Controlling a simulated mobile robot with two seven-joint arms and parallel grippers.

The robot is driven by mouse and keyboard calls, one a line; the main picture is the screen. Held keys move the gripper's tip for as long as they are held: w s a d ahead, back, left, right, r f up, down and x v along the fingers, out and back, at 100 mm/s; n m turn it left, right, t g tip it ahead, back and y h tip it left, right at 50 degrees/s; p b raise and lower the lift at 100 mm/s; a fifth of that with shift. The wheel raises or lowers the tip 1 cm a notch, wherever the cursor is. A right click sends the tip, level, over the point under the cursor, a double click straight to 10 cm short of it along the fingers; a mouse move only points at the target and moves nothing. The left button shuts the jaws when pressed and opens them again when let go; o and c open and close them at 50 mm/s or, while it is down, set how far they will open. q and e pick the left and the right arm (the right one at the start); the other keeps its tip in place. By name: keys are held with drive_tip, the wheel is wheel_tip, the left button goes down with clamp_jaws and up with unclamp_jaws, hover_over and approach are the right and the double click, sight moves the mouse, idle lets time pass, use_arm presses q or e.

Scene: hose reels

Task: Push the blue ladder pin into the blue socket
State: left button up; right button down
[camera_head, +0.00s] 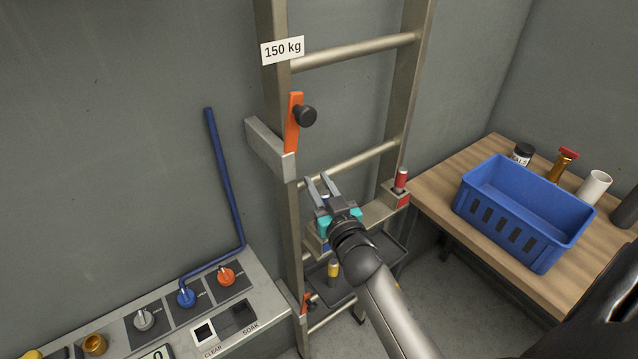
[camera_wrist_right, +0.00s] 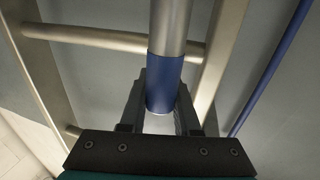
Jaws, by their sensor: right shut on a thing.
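My right gripper (camera_head: 322,186) is in front of the ladder. In the right wrist view its fingers are closed around the blue ladder pin (camera_wrist_right: 167,85), a silver shaft with a blue band. The silver part extends up out of that picture. In the head view the gripper mostly hides the pin. The blue socket (camera_head: 325,247) shows only as a small blue patch at the left end of the bracket bar, below the gripper. The wrist hides most of it, and I cannot tell how the pin lines up with it. My left gripper is not in view.
A red pin (camera_head: 401,178) stands in the red socket (camera_head: 403,201) at right. A yellow pin (camera_head: 333,268) stands on the dark tray (camera_head: 385,252) below. A metal ladder (camera_head: 350,53) rises behind. A control panel (camera_head: 262,290) is left; a blue crate (camera_head: 520,228) is on the right table.

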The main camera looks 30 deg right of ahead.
drive_tip(key=shift+f+b, duration=0.7)
drive_tip(key=shift+f, duration=0.2)
drive_tip(key=c, duration=0.6)
unclamp_jaws()
drive_tip(key=shift+s+f, duration=0.1)
drive_tip(key=shift+s, duration=0.05)
drive_tip(key=shift+o, duration=0.2)
drive_tip(key=shift+f, duration=0.15)
drive_tip(key=shift+s+a, duration=0.1)
drive_tip(key=shift+s, duration=0.05)
drive_tip(key=s+a+b, duration=0.1)
drive_tip(key=s+a, duration=0.1)
drive_tip(key=s, duration=1.2)
drive_tip(key=shift+s+r, duration=0.35)
drive_tip(key=shift+a, duration=0.1)
